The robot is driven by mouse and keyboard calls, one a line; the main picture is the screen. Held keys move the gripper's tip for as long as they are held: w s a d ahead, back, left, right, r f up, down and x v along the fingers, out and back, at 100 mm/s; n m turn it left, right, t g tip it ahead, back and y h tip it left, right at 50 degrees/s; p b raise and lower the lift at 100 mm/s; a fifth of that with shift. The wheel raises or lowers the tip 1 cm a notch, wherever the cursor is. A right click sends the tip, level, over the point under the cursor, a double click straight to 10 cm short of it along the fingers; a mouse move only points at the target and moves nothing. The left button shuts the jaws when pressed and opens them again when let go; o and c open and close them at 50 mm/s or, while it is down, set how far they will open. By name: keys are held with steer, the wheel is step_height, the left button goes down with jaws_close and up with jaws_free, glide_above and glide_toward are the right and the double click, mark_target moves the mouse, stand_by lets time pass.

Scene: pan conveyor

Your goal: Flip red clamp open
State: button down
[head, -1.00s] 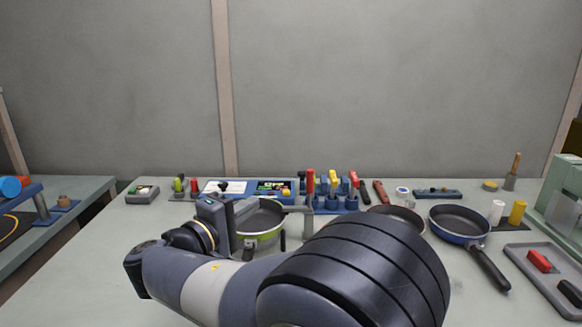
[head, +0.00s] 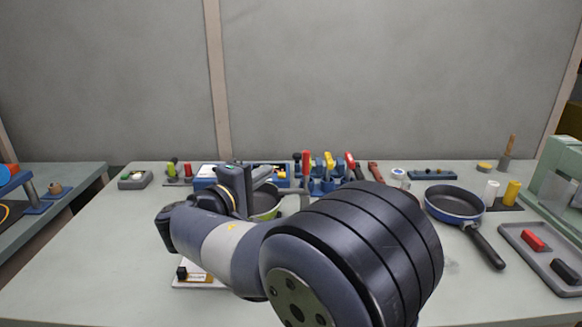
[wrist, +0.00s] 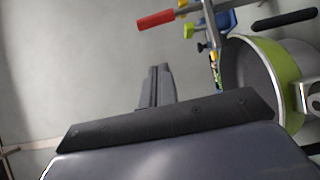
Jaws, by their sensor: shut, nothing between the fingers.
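The red clamp handle (head: 306,160) stands upright behind the green pan (head: 266,212) in the head view. In the wrist view the red handle (wrist: 156,19) lies sideways near the top, joined to a grey metal post. My gripper (wrist: 155,72) is shut and empty in the wrist view, its fingertips below and apart from the red handle. In the head view my gripper (head: 266,172) shows over the green pan, left of the red handle. The pan also fills the right of the wrist view (wrist: 288,90). My arm hides part of the pan and the clamp's base.
Yellow and red upright handles (head: 328,160) stand close to the right of the red clamp. A blue pan (head: 454,203) sits further right, beside a grey tray (head: 520,245) with red and black pieces. The left side of the table (head: 90,250) is clear.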

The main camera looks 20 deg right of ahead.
mark_target(307, 163)
steer(key=w+d, duration=0.1)
steer(key=d, duration=0.6)
steer(key=shift+w+d, duration=0.15)
steer(key=shift+w, duration=0.1)
steer(key=shift+s+d+r+m+y+b, duration=0.1)
steer(key=shift+s+d+m+y+b, duration=0.15)
steer(key=shift+d+m+b, duration=0.15)
steer(key=shift+s+d+r+m+y+b, duration=0.1)
steer(key=shift+d+m+y+b, duration=0.15)
steer(key=shift+d+m+b, duration=0.15)
steer(key=shift+s+d+r+m+g+y, duration=0.1)
steer(key=shift+s+d+m+g+y, duration=0.1)
steer(key=shift+d+m+y, duration=0.25)
steer(key=shift+s+d+m+g+y, duration=0.15)
steer(key=shift+d+m+g+y, duration=0.05)
steer(key=shift+d+m+y, duration=0.2)
